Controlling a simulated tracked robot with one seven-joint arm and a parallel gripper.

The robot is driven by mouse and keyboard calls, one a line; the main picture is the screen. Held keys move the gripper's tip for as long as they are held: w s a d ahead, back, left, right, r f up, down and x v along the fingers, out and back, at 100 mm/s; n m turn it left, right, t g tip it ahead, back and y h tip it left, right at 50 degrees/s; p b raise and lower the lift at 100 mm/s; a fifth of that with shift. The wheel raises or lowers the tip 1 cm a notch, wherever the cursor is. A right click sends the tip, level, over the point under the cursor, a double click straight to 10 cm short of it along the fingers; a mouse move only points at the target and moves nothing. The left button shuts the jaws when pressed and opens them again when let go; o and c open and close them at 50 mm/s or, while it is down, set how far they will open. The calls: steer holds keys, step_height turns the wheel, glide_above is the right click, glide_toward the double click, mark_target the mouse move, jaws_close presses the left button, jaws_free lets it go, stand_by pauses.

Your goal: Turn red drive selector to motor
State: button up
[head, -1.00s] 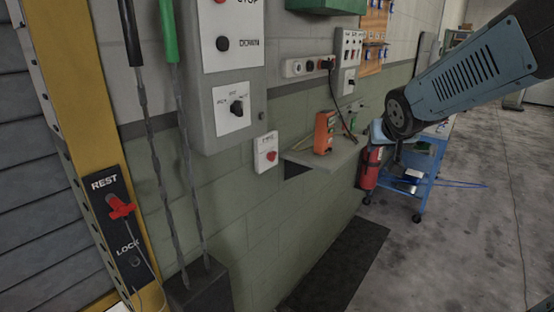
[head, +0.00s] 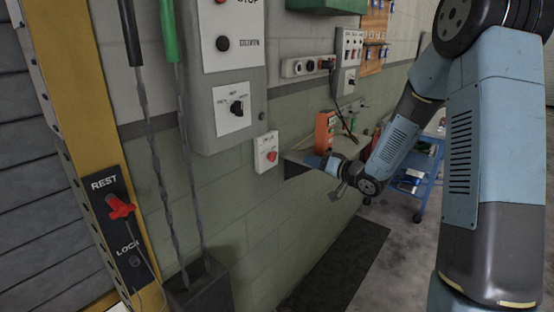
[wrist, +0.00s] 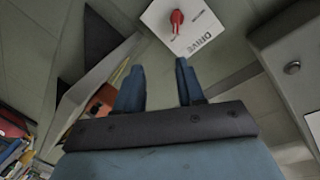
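The red drive selector (head: 272,156) is a small red knob on a white plate (head: 265,143) on the wall, below the grey control box. In the wrist view the red knob (wrist: 177,17) and its plate marked DRIVE (wrist: 205,36) show upside down at the top, beyond my fingertips. Which marking the knob points at is too small to tell. My gripper (wrist: 160,66) has its two blue fingers apart with nothing between them. In the head view, my gripper (head: 312,160) is right of the selector, near the shelf, and apart from the knob.
The wall shelf (head: 297,158) with an orange device (head: 325,132) is close to my gripper. A grey control box (head: 229,140) with a black rotary switch is above left. A red REST/LOCK lever (head: 121,207) is at far left. A blue cart (head: 425,175) stands behind my arm.

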steer(key=a+f+y, duration=0.2)
glide_toward(273, 156)
steer(key=x, duration=0.8)
steer(key=shift+w+f+g+y, duration=0.25)
steer(key=shift+w+g+y, duration=0.05)
steer(key=shift+w, duration=0.15)
jaws_close()
